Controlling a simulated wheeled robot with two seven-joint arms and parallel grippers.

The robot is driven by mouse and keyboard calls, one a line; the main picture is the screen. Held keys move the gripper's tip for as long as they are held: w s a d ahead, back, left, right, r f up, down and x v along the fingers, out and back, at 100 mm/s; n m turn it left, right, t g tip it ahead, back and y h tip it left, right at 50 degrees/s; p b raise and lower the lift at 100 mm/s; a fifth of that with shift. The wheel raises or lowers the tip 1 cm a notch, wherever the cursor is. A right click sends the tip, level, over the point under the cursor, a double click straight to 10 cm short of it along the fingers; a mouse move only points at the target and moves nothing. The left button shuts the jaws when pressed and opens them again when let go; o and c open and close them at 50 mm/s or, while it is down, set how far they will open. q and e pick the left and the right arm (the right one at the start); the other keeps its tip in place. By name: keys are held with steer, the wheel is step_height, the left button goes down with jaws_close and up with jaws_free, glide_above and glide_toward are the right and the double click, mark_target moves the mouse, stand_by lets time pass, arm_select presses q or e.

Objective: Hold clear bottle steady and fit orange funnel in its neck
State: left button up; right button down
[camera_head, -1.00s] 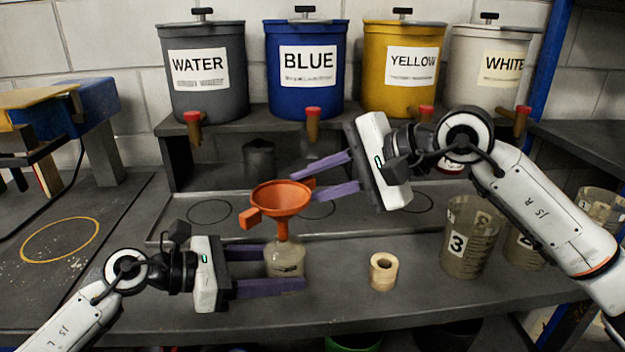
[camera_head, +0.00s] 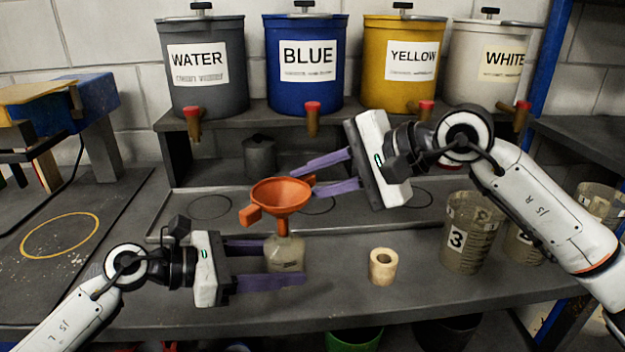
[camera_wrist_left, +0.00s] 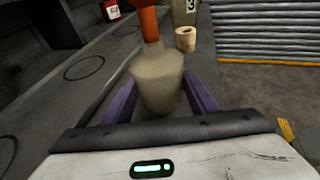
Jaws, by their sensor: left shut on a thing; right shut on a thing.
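The clear bottle (camera_head: 286,252) stands upright at the front of the bench, cloudy and pale. My left gripper (camera_head: 284,262) is shut on its body from the left; the left wrist view shows the bottle (camera_wrist_left: 158,82) between the purple fingers. The orange funnel (camera_head: 283,195) is upright directly above the bottle, its spout at the neck. In the left wrist view the funnel's spout (camera_wrist_left: 149,25) meets the bottle top; how deep it sits is hidden. My right gripper (camera_head: 316,175) is shut on the funnel's right side at the rim.
A tape roll (camera_head: 383,266) stands to the right of the bottle. A numbered measuring cup (camera_head: 468,235) stands further right. Behind are a metal tray (camera_head: 165,222) and tanks with taps, including the blue tank (camera_head: 306,85). The bench front left is fairly clear.

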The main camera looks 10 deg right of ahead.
steer(key=shift+f, duration=1.15)
stand_by(0.8)
steer(key=shift+f, duration=0.7)
steer(key=c, duration=1.5)
jaws_free()
steer(key=shift+o, duration=0.2)
steer(key=shift+d, duration=0.1)
steer(key=shift+c, duration=0.4)
steer(key=v, duration=0.7)
steer(key=shift+s+d+r, duration=0.2)
steer(key=shift+s+d, duration=0.05)
